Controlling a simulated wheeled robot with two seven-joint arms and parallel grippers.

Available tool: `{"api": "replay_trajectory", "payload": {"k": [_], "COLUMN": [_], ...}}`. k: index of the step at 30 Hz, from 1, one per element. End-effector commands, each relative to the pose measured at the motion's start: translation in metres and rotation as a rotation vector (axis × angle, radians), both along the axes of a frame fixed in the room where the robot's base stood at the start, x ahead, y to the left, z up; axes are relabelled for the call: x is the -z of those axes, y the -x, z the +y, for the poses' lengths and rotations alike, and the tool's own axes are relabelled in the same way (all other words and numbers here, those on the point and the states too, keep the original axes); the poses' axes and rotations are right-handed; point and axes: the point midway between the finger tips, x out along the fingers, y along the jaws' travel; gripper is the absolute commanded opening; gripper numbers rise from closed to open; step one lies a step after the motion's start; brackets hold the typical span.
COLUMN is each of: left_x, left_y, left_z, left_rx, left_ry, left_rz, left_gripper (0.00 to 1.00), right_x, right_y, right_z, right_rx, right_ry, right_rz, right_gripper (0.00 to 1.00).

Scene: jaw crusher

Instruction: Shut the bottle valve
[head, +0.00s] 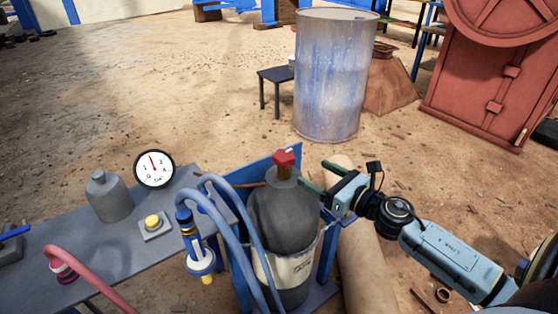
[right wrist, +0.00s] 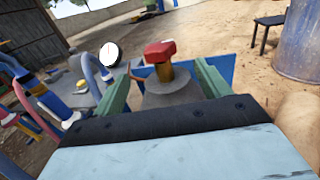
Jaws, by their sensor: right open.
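The bottle (head: 285,215) is dark grey, upright in a blue stand, with a pale label. Its valve has a red handle (head: 285,158) on a brass stem at the top. In the right wrist view the red handle (right wrist: 160,50) sits above the brass stem (right wrist: 164,72). My right gripper (head: 311,176) comes in from the right at the bottle's neck, with its green fingers spread. In the right wrist view the open gripper (right wrist: 165,72) has one finger on each side of the stem, apart from it.
A grey bench (head: 110,245) at the left bears a small grey bottle (head: 109,197), a gauge (head: 154,168) and a yellow button (head: 152,222). Blue hoses (head: 237,225) run close to the bottle's left. A drum (head: 333,75) stands behind on open ground.

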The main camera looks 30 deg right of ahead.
Motion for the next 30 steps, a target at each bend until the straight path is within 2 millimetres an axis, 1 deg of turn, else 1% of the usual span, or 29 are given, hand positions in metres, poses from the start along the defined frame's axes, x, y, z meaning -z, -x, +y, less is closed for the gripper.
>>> {"api": "replay_trajectory", "payload": {"k": [5, 8, 24, 30], "left_x": [-0.006, -0.007, -0.016, -0.020], "left_y": [0.000, -0.001, -0.012, -0.016], "left_z": [0.000, -0.001, -0.007, -0.009], "left_rx": [0.000, 0.002, 0.009, 0.013], "left_ry": [0.004, 0.006, 0.027, 0.038], "left_rz": [-0.014, -0.023, -0.105, -0.146], "left_gripper": [0.36, 0.36, 0.36, 0.36], "right_x": [-0.006, -0.006, -0.005, -0.004], "right_y": [-0.010, -0.022, -0.101, -0.121], "right_z": [0.005, 0.008, 0.027, 0.033], "right_rx": [-0.012, -0.012, -0.008, -0.008], "right_ry": [0.031, 0.030, 0.026, 0.024], "right_rz": [-0.020, -0.019, -0.017, -0.015], "right_gripper": [0.75, 0.75, 0.75, 0.75]}}
